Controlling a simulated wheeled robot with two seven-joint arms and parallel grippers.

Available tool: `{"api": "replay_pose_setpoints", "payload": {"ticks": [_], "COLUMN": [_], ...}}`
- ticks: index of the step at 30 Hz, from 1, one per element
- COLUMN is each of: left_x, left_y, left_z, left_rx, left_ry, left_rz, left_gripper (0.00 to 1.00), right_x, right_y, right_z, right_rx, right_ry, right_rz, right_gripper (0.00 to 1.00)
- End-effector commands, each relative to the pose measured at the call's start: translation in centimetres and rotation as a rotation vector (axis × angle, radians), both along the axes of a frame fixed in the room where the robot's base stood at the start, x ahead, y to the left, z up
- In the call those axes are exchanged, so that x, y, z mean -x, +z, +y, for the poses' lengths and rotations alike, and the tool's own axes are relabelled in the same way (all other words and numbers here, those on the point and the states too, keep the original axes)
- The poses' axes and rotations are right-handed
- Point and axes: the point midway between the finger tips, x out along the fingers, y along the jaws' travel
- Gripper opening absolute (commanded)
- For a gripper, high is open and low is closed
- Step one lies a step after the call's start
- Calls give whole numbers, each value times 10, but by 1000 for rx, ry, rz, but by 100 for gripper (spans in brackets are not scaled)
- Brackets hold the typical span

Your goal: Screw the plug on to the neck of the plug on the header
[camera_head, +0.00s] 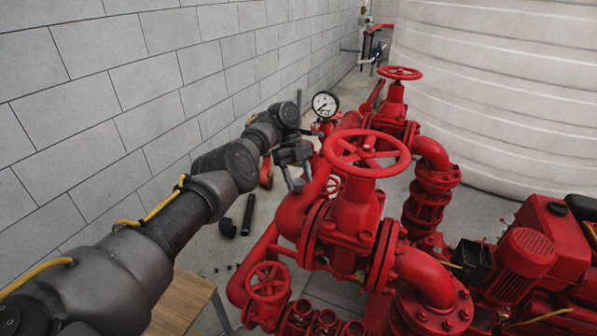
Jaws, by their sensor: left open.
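The red header pipe (292,214) runs through the middle of the pumpset, below and right of my left gripper. My left gripper (302,182) is open, its dark fingers pointing down beside the header, near the pressure gauge. I cannot make out a plug between the fingers. The plug and the neck on the header cannot be told apart from the red pipework and may be hidden behind the gripper. My right gripper is not in view.
Red handwheels (366,153) and a pressure gauge (325,104) stand close to my left arm. A block wall (130,90) runs along the left. A dark cylinder (248,214) and small dark pieces lie on the floor. A wooden tabletop (182,302) is at lower left.

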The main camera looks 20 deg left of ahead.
Motion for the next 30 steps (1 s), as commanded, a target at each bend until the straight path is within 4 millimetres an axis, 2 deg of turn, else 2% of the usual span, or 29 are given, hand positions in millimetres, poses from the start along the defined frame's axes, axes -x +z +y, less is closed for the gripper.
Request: {"api": "replay_pose_setpoints", "payload": {"ticks": [1,10,15,24,30], "left_x": [1,1,0,0,0], "left_y": [5,4,-1,-1,-1], "left_z": [0,0,-1,-1,-1], "left_rx": [0,-1,2,1,0], "left_ry": [14,111,263,340,569], "left_rz": [2,3,-2,0,-2], "left_gripper": [51,51,51,51,51], "right_x": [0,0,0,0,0], "right_y": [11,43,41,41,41], "right_z": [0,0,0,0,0], "right_rx": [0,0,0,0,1], "right_ry": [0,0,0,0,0], "right_rz": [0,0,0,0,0], "right_gripper": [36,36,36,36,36]}}
